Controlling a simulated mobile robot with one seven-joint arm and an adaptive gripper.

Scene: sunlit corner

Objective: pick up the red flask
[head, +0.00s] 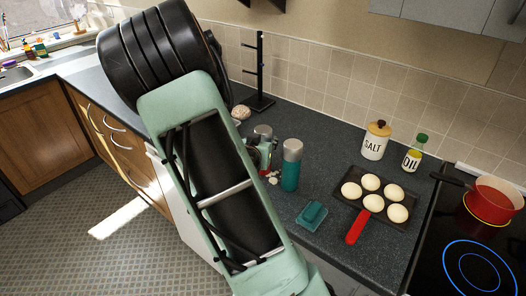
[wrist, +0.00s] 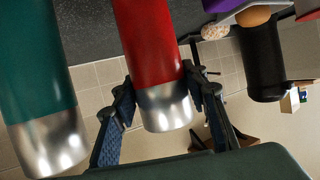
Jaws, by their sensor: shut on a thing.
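The red flask (wrist: 150,45) with a silver cap sits between the two fingers of my gripper (wrist: 158,80) in the wrist view. The fingers are shut on it near the cap. In the head view the flask's silver cap (head: 263,131) shows beside my gripper (head: 262,152), and most of its red body is hidden behind my arm and gripper. Whether its base touches the counter cannot be seen. A teal flask (head: 290,170) with a silver cap stands upright just to the right. It also shows at the left of the wrist view (wrist: 35,85).
A dark tray (head: 393,232) with several pale buns and a red handle lies right of a teal sponge-like block (head: 312,215). A salt jar (head: 374,145) and oil bottle (head: 413,157) stand behind. A red pot (head: 490,203) sits on the hob. A black stand (head: 260,75) is at the back.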

